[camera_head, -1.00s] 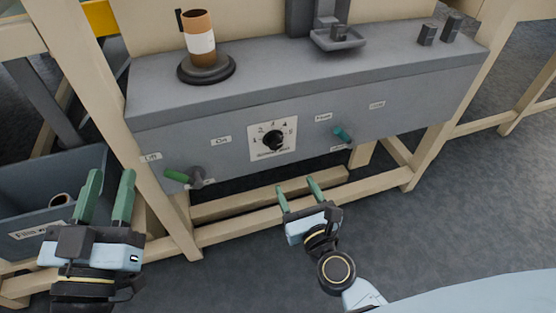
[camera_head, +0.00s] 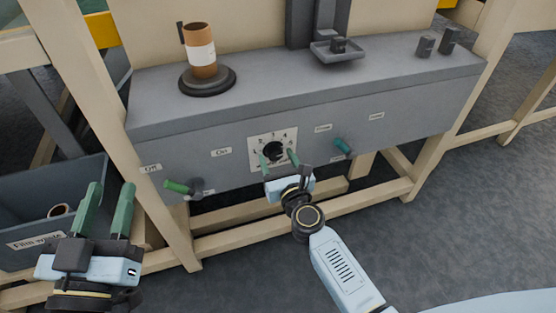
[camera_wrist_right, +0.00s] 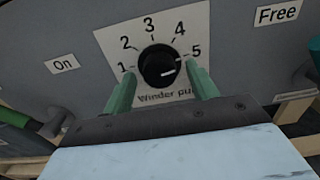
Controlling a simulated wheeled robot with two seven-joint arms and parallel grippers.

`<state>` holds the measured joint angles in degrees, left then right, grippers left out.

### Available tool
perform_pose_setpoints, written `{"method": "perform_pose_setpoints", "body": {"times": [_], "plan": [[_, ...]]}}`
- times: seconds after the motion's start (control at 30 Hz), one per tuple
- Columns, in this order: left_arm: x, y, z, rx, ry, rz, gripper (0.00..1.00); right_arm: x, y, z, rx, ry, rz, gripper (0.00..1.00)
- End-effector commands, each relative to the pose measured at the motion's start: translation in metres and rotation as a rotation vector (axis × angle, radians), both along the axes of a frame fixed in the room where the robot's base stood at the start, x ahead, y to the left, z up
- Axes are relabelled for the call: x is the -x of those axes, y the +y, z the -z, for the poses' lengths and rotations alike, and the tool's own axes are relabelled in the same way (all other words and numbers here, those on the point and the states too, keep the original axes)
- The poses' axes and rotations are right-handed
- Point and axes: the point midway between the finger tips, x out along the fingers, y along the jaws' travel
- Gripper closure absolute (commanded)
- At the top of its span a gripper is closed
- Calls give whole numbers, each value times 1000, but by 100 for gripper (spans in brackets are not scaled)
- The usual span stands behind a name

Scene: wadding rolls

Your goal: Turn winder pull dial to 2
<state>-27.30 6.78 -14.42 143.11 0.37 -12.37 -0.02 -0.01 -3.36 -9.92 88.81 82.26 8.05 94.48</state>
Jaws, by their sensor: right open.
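The winder pull dial (camera_head: 272,149) is a black round knob on a white plate on the front of the grey machine. In the right wrist view the knob (camera_wrist_right: 157,62) has numbers 1 to 5 around it, and its white mark points right, roughly towards the 5. My right gripper (camera_head: 277,155) is open in front of the dial. In the wrist view its green fingers (camera_wrist_right: 160,70) stand to the left and right of the knob, with gaps; whether they reach its depth is unclear. My left gripper (camera_head: 111,187) is open and empty at the lower left, away from the machine.
A green-handled lever (camera_head: 178,187) sits left of the dial and a teal one (camera_head: 343,146) right of it. A brown roll (camera_head: 201,60) stands on the machine top. A grey bin (camera_head: 30,210) is at the left. Wooden beams run below the panel.

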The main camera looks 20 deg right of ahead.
Motion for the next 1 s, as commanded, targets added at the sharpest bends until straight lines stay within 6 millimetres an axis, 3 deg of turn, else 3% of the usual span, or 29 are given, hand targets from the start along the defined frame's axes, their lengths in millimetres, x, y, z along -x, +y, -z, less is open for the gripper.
{"method": "perform_pose_setpoints", "body": {"times": [0.23, 0.57, 1.0], "plan": [[0, 0, -1, 1, -3, 0, 64, 0, 0, 0, 0, 0, 0, 44], [0, 0, -1, 2, -3, 0, 64, 0, 0, 0, 0, 0, 0, 86], [-2, 0, 6, -14, 49, 0, 64, 0, 0, 0, 114, -3, -1, 86]]}}
